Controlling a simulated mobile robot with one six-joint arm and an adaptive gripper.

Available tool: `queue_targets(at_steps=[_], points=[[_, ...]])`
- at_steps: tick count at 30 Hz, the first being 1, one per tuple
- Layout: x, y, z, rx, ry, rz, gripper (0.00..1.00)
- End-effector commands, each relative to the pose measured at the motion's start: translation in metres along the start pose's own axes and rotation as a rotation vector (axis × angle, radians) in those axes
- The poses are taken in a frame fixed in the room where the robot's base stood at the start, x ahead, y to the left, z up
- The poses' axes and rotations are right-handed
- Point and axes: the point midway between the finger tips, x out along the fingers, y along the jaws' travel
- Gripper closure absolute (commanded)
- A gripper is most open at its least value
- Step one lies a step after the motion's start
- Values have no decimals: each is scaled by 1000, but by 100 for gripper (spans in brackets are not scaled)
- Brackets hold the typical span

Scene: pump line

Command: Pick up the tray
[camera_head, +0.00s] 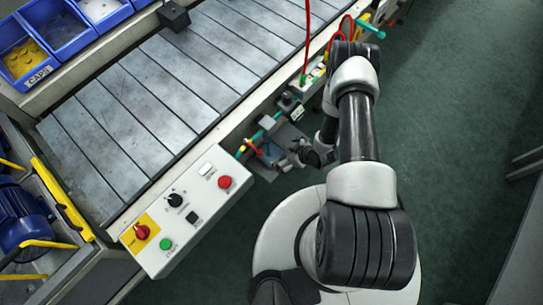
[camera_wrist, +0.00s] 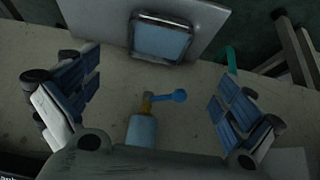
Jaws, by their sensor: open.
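My gripper (camera_wrist: 157,92) is open, with its two blue-padded fingers wide apart at the left and right of the wrist view. Nothing is held between them. A small blue-handled valve (camera_wrist: 165,97) on a light blue cylinder shows in the gap between the fingers. I cannot make out for sure which thing is the tray. In the head view my arm reaches to the conveyor's near side, and the gripper end is small and hard to tell from the fittings there.
A slatted conveyor (camera_head: 150,85) has a control box (camera_head: 185,210) at its near end. Blue bins (camera_head: 62,30) stand at the upper left, one labelled CAPS. A blue motor (camera_head: 20,220) is at the left. A grey-framed bluish panel (camera_wrist: 160,40) stands beyond the fingers.

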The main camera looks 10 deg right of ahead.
Motion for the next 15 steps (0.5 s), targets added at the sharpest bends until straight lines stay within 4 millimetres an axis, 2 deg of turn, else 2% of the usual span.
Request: queue_targets(at_steps=[1,6,10,15], points=[[16,-2,3,-4,-1,-2,0],[53,-1,3,-4,0,-1,0],[73,-1,3,-3,-2,-2,0],[83,0,1,0,-1,0,0]])
